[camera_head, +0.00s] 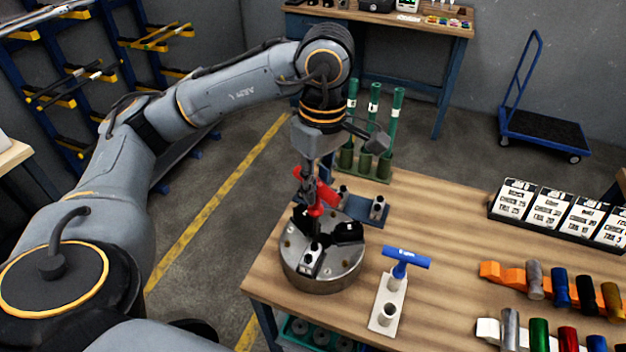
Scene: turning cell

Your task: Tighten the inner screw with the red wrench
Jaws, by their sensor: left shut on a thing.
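My left gripper (311,180) reaches down from above and is shut on the red wrench (318,194). The red wrench is over the back part of a round metal chuck (322,268) with black jaws, near the table's left edge. The wrench's lower end comes down among the jaws; I cannot tell whether it sits in a screw. The inner screw itself cannot be made out, as the jaws, wrench and gripper cover that area. My right gripper is not in view.
A blue T-handle wrench (406,259) stands in a light holder (388,308) right of the chuck. A dark blue holder (368,209) is just behind the chuck. Green posts (374,105) stand at the table's back corner. Coloured tools and labelled cards (561,211) lie right. The table's middle is clear.

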